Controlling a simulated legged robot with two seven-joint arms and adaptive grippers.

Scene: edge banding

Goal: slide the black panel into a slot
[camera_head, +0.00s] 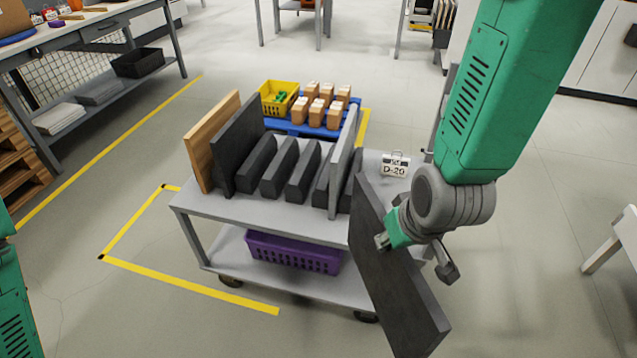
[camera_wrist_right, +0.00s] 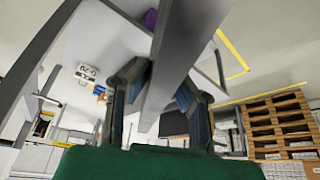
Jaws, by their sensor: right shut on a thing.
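My right gripper (camera_head: 384,240) is shut on a black panel (camera_head: 392,285). The panel hangs tilted at the cart's right front corner, outside the rack, its lower end toward me. In the right wrist view the panel (camera_wrist_right: 181,50) runs between the two fingers of my right gripper (camera_wrist_right: 160,88). The slots are gaps between several dark blocks (camera_head: 278,166) standing on the grey cart (camera_head: 232,208). A wooden panel (camera_head: 199,160) and another black panel (camera_head: 232,150) stand upright at the rack's left. A light grey panel (camera_head: 342,165) stands at its right. My left gripper is out of view.
A purple basket (camera_head: 290,252) is on the lower shelf.

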